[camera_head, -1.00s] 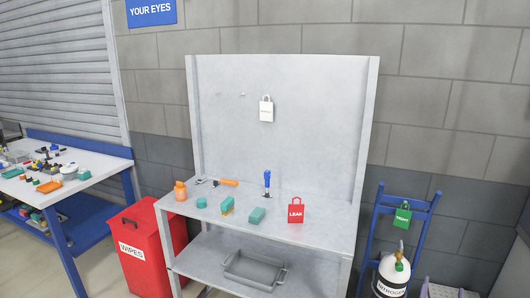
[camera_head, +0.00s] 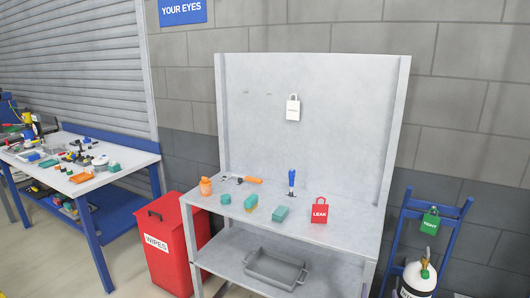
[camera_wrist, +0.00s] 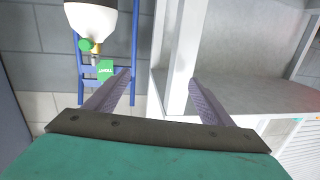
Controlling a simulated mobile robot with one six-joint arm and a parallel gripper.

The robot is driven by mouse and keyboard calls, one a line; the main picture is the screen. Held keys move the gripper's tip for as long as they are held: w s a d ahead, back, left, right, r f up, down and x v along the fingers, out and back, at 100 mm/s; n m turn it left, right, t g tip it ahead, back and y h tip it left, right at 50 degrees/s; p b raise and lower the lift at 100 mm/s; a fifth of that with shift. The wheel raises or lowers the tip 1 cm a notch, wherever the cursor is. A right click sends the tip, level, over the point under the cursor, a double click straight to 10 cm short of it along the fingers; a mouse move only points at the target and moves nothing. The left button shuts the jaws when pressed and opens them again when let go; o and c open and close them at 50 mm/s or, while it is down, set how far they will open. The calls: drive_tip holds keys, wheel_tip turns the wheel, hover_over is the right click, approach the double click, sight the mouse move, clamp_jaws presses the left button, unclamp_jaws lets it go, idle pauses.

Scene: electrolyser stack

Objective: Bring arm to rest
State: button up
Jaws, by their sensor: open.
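My gripper (camera_wrist: 162,84) shows in the wrist view with its two fingers spread wide apart and nothing between them. Past the fingers, that view shows the edge of a grey bench (camera_wrist: 250,92) on the right. A blue cylinder cart (camera_wrist: 133,45) with a white cylinder (camera_wrist: 92,18) and a green tag (camera_wrist: 105,69) shows on the left, apart from the fingers. The picture there appears upside down. My arm and gripper do not show in the head view.
The grey bench (camera_head: 345,234) holds an orange bottle (camera_head: 205,186), teal blocks, a blue-handled tool (camera_head: 291,182) and a red LEAK tag (camera_head: 319,210). A grey tray (camera_head: 274,269) is on its lower shelf. A red WIPES bin (camera_head: 171,252) and a cluttered table (camera_head: 130,160) stand left.

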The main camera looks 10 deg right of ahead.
drive_tip(key=a+f+n+g+y, duration=0.3)
drive_tip(key=a+f+g+y, duration=0.3)
drive_tip(key=a+f, duration=1.6)
drive_tip(key=s+a+f+n+g+y+b, duration=0.1)
drive_tip(key=s+a+f+n+g, duration=0.1)
drive_tip(key=s+a+f+g, duration=0.55)
drive_tip(key=s+a+g, duration=0.3)
drive_tip(key=s+g, duration=0.1)
drive_tip(key=s, duration=0.8)
drive_tip(key=s+a+n+g, duration=0.1)
drive_tip(key=s+a+g, duration=0.2)
drive_tip(key=s, duration=1)
drive_tip(key=shift+s+f+g+y, duration=0.3)
drive_tip(key=shift+g+y, duration=0.1)
drive_tip(key=shift+g, duration=0.05)
